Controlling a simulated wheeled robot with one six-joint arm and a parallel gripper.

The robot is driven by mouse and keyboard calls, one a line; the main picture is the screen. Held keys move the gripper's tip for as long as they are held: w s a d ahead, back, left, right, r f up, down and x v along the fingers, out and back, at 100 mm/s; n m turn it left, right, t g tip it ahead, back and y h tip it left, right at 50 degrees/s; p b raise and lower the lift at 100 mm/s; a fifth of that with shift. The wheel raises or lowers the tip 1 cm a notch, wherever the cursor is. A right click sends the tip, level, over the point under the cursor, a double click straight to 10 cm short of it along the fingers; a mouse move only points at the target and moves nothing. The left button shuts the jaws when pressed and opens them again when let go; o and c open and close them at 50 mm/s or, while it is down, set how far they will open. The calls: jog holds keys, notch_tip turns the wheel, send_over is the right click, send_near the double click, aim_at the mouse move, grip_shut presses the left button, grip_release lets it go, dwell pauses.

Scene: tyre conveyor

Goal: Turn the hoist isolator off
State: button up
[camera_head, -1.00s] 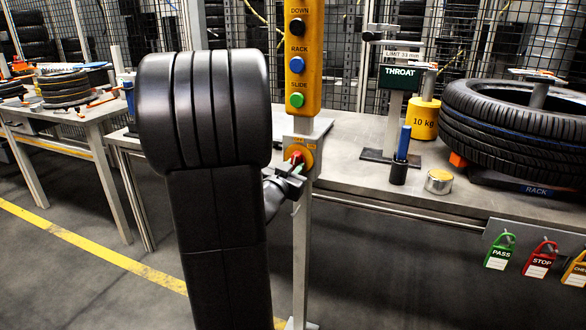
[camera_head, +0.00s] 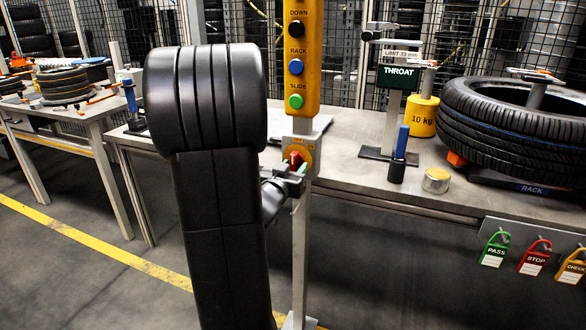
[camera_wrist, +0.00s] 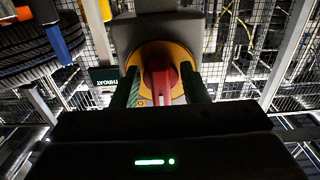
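The hoist isolator is a red rotary handle (camera_head: 295,160) on a round yellow plate, set on a grey box on the post below the yellow button pendant. In the wrist view the red handle (camera_wrist: 161,78) stands roughly upright in the picture on its yellow plate (camera_wrist: 149,53). My gripper (camera_head: 290,172) is at the isolator, partly hidden behind my arm in the head view. In the wrist view its two dark green fingers (camera_wrist: 162,88) stand on either side of the handle, with a gap showing on both sides. The gripper looks open around the handle.
The yellow pendant (camera_head: 302,60) with black, blue and green buttons is just above. The bench (camera_head: 350,185) behind the post carries a tyre (camera_head: 500,120), a 10 kg weight (camera_head: 423,115) and the THROAT stand (camera_head: 399,78). Tagged padlocks (camera_head: 534,258) hang at the right.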

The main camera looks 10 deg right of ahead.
jog(key=p+v, duration=0.1)
jog(key=v, duration=1.2)
jog(key=shift+s+a+p, duration=0.25)
jog(key=shift+s+p, duration=0.1)
jog(key=shift+p, duration=0.05)
jog(key=b+x, duration=0.1)
jog(key=x, duration=1.3)
jog(key=shift+b, duration=0.4)
jog(key=shift+f, duration=0.1)
jog(key=shift+m+b, duration=0.35)
jog(key=shift+m, duration=0.05)
jog(key=shift+p, duration=0.3)
